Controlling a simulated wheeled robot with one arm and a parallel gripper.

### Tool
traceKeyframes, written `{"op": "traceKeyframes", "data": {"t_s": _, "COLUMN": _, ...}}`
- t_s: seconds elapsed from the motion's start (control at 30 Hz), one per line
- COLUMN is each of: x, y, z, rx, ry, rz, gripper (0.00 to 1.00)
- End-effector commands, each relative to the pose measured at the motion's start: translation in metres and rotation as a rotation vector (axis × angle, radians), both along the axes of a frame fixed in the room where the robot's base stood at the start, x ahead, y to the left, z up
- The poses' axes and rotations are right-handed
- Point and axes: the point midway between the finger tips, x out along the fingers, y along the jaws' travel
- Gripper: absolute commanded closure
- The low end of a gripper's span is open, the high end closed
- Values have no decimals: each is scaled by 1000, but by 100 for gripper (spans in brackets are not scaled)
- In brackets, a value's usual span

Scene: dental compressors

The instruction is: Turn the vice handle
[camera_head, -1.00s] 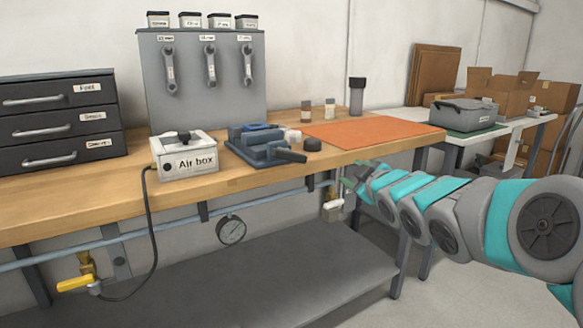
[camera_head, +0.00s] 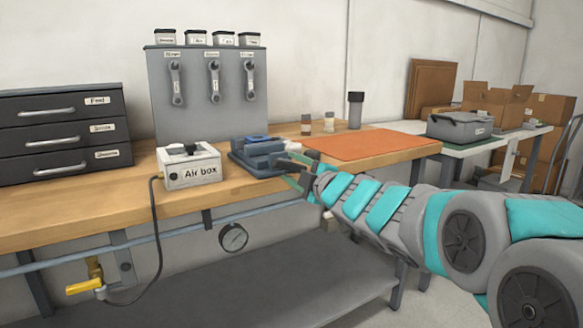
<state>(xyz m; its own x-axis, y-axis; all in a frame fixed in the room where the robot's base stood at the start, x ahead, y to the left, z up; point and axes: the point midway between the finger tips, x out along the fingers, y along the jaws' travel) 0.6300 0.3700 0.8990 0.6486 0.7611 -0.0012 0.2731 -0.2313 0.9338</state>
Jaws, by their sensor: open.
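The blue-grey vice (camera_head: 256,156) sits at the front edge of the wooden workbench, right of the air box. Its handle end, on the right, is largely hidden behind my gripper. My gripper (camera_head: 288,170) is open, with two greenish fingers pointing left at the vice's right side. One finger is above the other, near the bench's front edge. I cannot tell whether the fingers touch the handle or surround it.
The white air box (camera_head: 188,166) stands just left of the vice, its dark hose hanging down the front. An orange mat (camera_head: 362,144) lies to the right. Small bottles (camera_head: 306,124) stand behind. A pipe with a gauge (camera_head: 233,237) runs below the bench edge.

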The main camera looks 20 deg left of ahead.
Motion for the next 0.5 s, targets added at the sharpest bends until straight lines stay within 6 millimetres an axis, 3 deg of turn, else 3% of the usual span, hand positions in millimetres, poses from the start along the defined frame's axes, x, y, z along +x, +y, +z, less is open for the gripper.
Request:
{"op": "traceKeyframes", "data": {"t_s": 0.43, "x": 7, "y": 8, "z": 1, "rx": 1, "ry": -2, "rz": -1, "gripper": 45}}
{"op": "traceKeyframes", "data": {"t_s": 0.5, "x": 7, "y": 8, "z": 1, "rx": 1, "ry": -2, "rz": -1, "gripper": 51}}
